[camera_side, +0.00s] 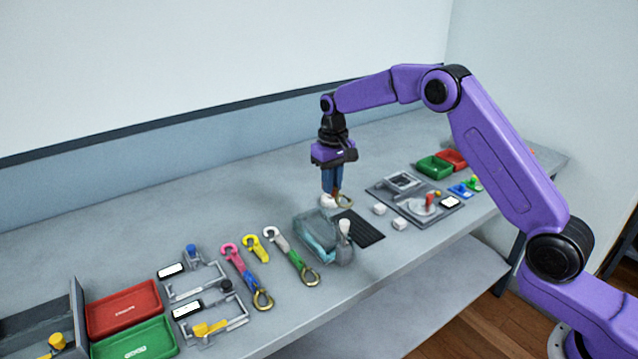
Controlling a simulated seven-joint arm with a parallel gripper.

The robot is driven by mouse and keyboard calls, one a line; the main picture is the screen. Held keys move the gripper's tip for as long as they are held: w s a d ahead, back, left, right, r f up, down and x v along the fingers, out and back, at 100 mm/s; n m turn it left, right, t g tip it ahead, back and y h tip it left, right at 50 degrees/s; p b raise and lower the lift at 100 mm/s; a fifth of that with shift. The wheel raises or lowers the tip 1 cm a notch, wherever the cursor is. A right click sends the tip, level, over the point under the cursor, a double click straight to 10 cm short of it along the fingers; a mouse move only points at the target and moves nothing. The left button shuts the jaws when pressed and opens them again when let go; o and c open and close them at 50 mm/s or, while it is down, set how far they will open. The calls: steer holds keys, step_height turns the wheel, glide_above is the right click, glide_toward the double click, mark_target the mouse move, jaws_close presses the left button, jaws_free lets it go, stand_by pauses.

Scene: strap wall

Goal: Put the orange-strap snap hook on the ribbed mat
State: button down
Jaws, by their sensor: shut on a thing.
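My gripper (332,191) points down over the bench, with its blue fingers shut on the orange-strap snap hook. A white hook end (327,201) and a brass ring (346,202) show just under the fingertips. Only a sliver of orange-brown strap shows between them; the fingers hide the rest. The ribbed mat (364,233) is a dark, grooved rectangle on the bench, nearer the camera and a little right of the gripper. The mat's visible part is bare. I cannot tell exactly how high the hook is above the bench.
A clear bin (314,236) stands left of the mat, with a white-topped item (345,228) at its right. Several strap hooks lie further left, one with a green strap (296,255). White blocks (400,223) and a grey fixture board (420,212) are to the right.

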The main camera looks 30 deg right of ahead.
steer(key=shift+s+d+f, duration=0.15)
steer(key=shift+d+f, duration=0.9)
steer(key=shift+f, duration=0.7)
steer(key=shift+s+d+f, duration=0.2)
steer(key=shift+d+f, duration=0.8)
steer(key=shift+f, duration=0.7)
steer(key=shift+s+d+f, duration=0.15)
steer(key=shift+d+f, duration=0.9)
steer(key=shift+f, duration=0.7)
steer(key=shift+f, duration=0.15)
steer(key=c, duration=0.6)
jaws_free()
step_height(320, 180, up, 6)
